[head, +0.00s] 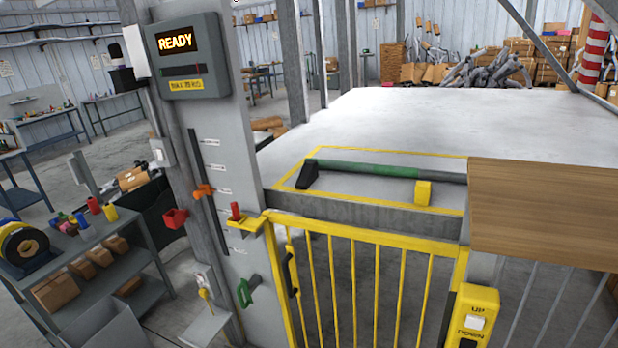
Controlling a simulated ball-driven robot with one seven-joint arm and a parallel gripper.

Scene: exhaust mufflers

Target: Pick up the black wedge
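The black wedge (308,176) sits on the pale raised platform (400,115), near its front left corner inside a yellow outlined rectangle. It is small and dark, at the left end of a long green and grey bar (375,170). I cannot tell whether the wedge touches the bar or is fixed to it. My gripper is not in view.
A yellow block (423,193) stands by the bar. A yellow barred gate (365,285) is below the platform's front edge. A grey post with a READY display (185,55) rises at left. A wooden board (545,210) covers the right. The platform behind is clear.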

